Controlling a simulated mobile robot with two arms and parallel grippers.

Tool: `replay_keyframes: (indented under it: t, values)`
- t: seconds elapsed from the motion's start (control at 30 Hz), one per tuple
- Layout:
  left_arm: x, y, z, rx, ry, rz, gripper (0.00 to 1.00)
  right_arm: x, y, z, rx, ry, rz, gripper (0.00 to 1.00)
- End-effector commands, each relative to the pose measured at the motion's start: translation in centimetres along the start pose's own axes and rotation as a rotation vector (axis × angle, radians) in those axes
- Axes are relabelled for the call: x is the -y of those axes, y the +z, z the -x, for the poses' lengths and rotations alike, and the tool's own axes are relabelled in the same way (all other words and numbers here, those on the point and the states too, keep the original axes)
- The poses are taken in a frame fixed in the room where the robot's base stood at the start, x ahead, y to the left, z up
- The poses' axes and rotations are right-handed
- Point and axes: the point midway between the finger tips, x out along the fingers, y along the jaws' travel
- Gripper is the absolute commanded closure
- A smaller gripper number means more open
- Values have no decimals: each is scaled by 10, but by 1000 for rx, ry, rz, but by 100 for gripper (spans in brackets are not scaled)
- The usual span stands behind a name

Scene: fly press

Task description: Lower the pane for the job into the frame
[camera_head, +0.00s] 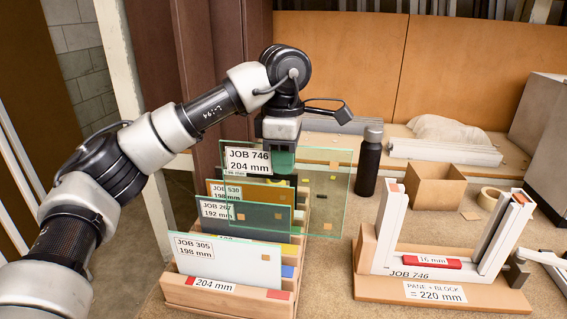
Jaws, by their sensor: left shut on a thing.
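My left gripper (281,160) is shut on the top edge of a clear glass pane (325,195) labelled JOB 746, 204 mm. The pane hangs upright over the back of a wooden rack (225,298). I cannot tell whether its lower edge is clear of the rack. The white U-shaped frame (385,235) stands open at the top on a wooden base (375,288) at the right. It is labelled JOB 746, and a red 16 mm block (425,263) lies at its bottom. The base reads PANE + BLOCK = 220 mm. My right gripper is out of view.
The rack holds several other panes, among them JOB 305 (225,268) in front. A dark bottle (369,165) stands behind, between rack and frame.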

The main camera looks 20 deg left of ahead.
Motion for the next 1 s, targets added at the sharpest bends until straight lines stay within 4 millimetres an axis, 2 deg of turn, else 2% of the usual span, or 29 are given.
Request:
replay_keyframes:
  t: [0.03, 0.57, 1.0]
  values:
    - [0, 0, 12, 2, 3, 0, 100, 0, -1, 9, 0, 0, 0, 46]
    - [0, 0, 69, 2, 2, 0, 100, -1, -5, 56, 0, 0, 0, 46]
    - [0, 2, 71, 2, 2, -2, 100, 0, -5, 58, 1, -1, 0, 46]
